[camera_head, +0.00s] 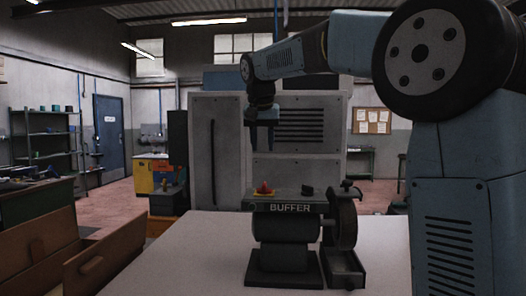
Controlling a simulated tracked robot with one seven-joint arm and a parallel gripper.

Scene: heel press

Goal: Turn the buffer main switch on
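The buffer (284,231) is a dark machine with a BUFFER label, standing on the pale table. On its top panel a red knob (264,188) sits on a yellow plate at the left, and a smaller black knob (307,190) sits to the right. The red knob on yellow looks like the main switch; its on or off position is too small to read. My gripper (262,142) points down above the panel, roughly over the red knob, clearly apart from it. Its two fingers look spread with nothing between them.
A buffing wheel (343,222) with a small knob on top and an open tray (344,271) are at the buffer's right. A grey cabinet (217,150) stands behind. The pale table (190,262) is clear to the left. Wooden drawers (105,255) are at far left.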

